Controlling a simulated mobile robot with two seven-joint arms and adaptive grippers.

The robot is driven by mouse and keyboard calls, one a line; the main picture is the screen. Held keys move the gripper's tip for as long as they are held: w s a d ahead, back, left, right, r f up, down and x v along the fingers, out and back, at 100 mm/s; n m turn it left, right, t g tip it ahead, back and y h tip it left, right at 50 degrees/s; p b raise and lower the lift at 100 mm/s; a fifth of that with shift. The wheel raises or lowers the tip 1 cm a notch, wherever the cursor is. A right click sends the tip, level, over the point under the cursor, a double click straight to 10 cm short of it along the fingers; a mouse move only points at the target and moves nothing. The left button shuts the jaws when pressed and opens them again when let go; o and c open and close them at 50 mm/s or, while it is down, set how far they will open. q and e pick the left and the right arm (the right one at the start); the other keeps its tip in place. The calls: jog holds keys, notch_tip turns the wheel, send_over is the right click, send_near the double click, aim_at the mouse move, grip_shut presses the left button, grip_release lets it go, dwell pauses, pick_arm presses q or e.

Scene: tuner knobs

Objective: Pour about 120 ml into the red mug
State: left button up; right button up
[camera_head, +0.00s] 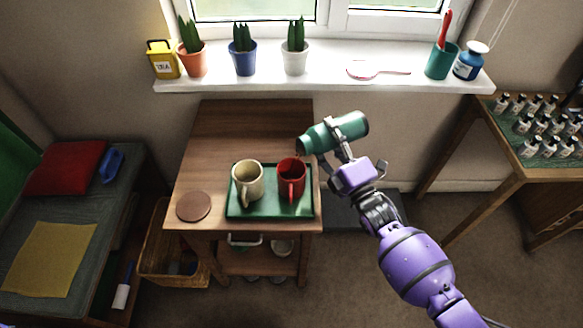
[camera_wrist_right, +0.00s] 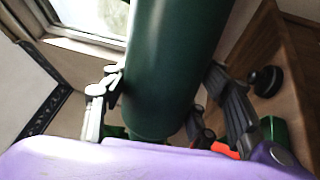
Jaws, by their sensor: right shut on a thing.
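The red mug (camera_head: 291,174) stands upright on the right part of the green tray (camera_head: 268,212), its handle toward the front. A cream mug (camera_head: 246,180) stands beside it to the left. My right gripper (camera_head: 342,146) is shut on a green bottle (camera_head: 322,136), which lies over on its side. The bottle's dark mouth points left and slightly down, behind and above the red mug's rim. No stream shows, and I cannot see any level inside the red mug. In the right wrist view the bottle (camera_wrist_right: 175,65) sits between the two fingers. My left gripper is out of view.
The tray is on a wooden table (camera_head: 215,140) with a brown round coaster (camera_head: 194,206) at its front left. The windowsill (camera_head: 325,76) behind holds potted cacti, a yellow can and a teal cup. Bottles crowd a side table (camera_head: 525,160) at right. The table's back left is clear.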

jog(key=shift+r, duration=0.1)
jog(key=shift+r+m, duration=0.2)
jog(key=shift+m, duration=0.3)
jog(key=m, duration=0.1)
jog(key=d+f+m+h, duration=0.1)
jog(key=m, duration=0.1)
jog(key=shift+w+f+t+b, duration=0.15)
jog(key=shift+w+t+b, duration=0.15)
jog(key=shift+m+h, duration=0.5)
jog(key=shift+m, duration=0.2)
jog(key=shift+p, duration=0.3)
dwell(0.4)
